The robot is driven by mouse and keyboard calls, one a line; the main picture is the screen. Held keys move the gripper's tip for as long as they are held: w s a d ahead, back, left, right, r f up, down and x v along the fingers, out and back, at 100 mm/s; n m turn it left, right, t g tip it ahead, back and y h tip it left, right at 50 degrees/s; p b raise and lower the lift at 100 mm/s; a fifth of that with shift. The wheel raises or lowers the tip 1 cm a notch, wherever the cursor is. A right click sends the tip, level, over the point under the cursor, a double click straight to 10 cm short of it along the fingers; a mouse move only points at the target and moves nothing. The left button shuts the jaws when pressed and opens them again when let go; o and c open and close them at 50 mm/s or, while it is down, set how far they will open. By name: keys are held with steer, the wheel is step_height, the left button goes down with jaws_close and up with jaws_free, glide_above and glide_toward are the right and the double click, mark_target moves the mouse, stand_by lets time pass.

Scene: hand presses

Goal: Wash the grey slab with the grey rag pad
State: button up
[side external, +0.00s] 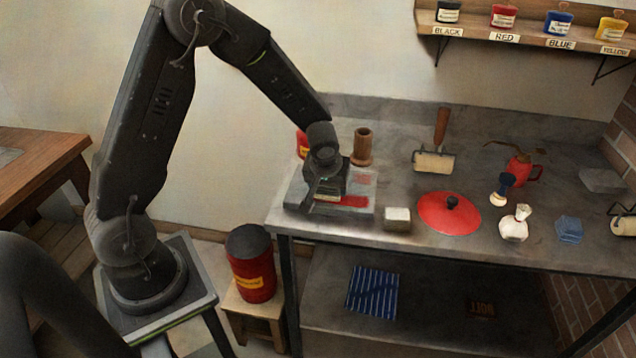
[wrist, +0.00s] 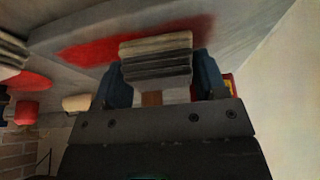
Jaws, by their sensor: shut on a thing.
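The grey slab (side external: 363,183) lies on the left end of the bench, with a red stain (side external: 350,202) along its front part. In the wrist view the slab (wrist: 62,22) also shows the red smear (wrist: 88,48) on both sides of the pad. My gripper (side external: 325,194) is over the slab, pointing down. In the wrist view its two blue fingers (wrist: 161,80) are shut on the grey layered rag pad (wrist: 156,58). The pad is at the slab's stained area; I cannot tell whether it touches.
A pale block (side external: 397,219) sits just right of the slab, then a red disc with a dark knob (side external: 447,214). A brown wooden cylinder (side external: 362,147) and a roller (side external: 434,158) stand behind. A red can (side external: 301,144) is behind my gripper. The bench's front edge is close.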

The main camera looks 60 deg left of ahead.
mark_target(371, 196)
steer(key=shift+w+d, duration=3.5)
steer(key=shift+d, duration=0.05)
step_height(371, 196, up, 8)
steer(key=s+a+r, duration=0.2)
steer(key=s+a, duration=0.4)
steer(key=a, duration=0.3)
steer(key=s+a+r, duration=0.1)
steer(key=s+a, duration=0.5)
steer(key=a, duration=0.3)
steer(key=shift+n, duration=0.4)
steer(key=w+d+f, duration=0.2)
steer(key=d, duration=0.1)
steer(key=w+d+f, duration=0.2)
steer(key=w+d, duration=0.1)
steer(key=w+d+f, duration=0.2)
steer(key=d, duration=0.1)
steer(key=shift+w+f, duration=0.25)
steer(key=shift+f, duration=2.1)
steer(key=shift+f, duration=0.1)
